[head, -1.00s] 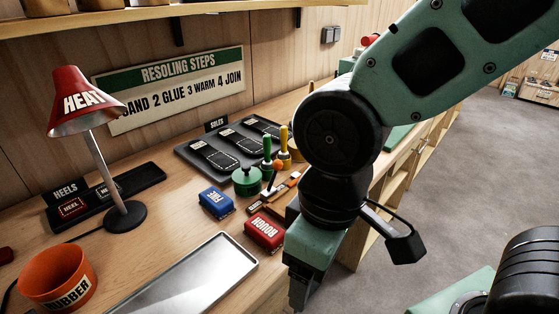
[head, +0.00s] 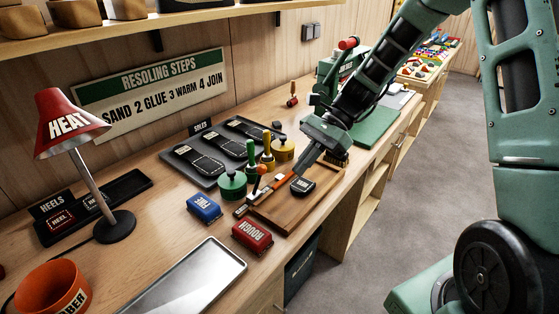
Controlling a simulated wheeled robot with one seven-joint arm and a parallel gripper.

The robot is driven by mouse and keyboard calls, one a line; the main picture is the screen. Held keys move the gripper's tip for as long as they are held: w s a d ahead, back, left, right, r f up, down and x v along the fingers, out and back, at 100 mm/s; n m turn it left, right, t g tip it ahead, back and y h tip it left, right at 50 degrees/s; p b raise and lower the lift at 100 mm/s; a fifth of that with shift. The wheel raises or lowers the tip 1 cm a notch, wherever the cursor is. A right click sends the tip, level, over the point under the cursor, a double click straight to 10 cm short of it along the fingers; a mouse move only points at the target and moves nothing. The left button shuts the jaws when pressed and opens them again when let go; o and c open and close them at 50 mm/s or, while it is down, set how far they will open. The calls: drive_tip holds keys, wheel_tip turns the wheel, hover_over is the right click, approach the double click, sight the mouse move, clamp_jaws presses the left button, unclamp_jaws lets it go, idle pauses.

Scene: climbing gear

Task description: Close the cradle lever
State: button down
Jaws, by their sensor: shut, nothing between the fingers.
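A brown wooden board (head: 291,211) lies near the bench's front edge, with an orange strip (head: 280,184) along its back left side; this looks like the cradle. An orange knob on a dark stem (head: 262,171) stands at that strip, probably the lever; I cannot tell its exact angle. A black piece with a pale label (head: 302,186) sits on the board. My gripper (head: 303,163) is shut and empty, pointing down and left above the back of the board, to the right of the knob. Whether its tips touch anything is unclear.
Green and yellow pots (head: 232,185) with upright handles stand behind and left. Blue (head: 204,208) and red (head: 252,236) blocks lie left of the board, with a metal tray (head: 190,285) in front. A green press (head: 335,75) stands farther back.

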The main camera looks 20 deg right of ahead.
drive_tip(key=w+d+m+t+y, duration=0.2)
drive_tip(key=d+m, duration=0.4)
drive_tip(key=d, duration=0.3)
drive_tip(key=w+f+t, duration=0.1)
drive_tip(key=w, duration=0.1)
drive_tip(key=shift+w+d+m+y+p, duration=0.3)
drive_tip(key=shift+d+y+p, duration=0.05)
drive_tip(key=shift+y+p, duration=0.05)
drive_tip(key=p, duration=0.2)
approach(258, 180)
drive_tip(key=f, duration=0.3)
drive_tip(key=shift+s+d, duration=0.1)
drive_tip(key=shift+s, duration=0.1)
drive_tip(key=shift+w+a+r+p, duration=0.2)
drive_tip(key=shift+a+r+p, duration=0.05)
drive_tip(key=shift+a, duration=0.3)
drive_tip(key=shift+w+a+r+p, duration=0.2)
drive_tip(key=shift+w+a+p, duration=0.05)
drive_tip(key=shift+a, duration=0.25)
drive_tip(key=shift+w+a, duration=0.2)
drive_tip(key=shift+a, duration=0.35)
drive_tip(key=shift+r, duration=0.1)
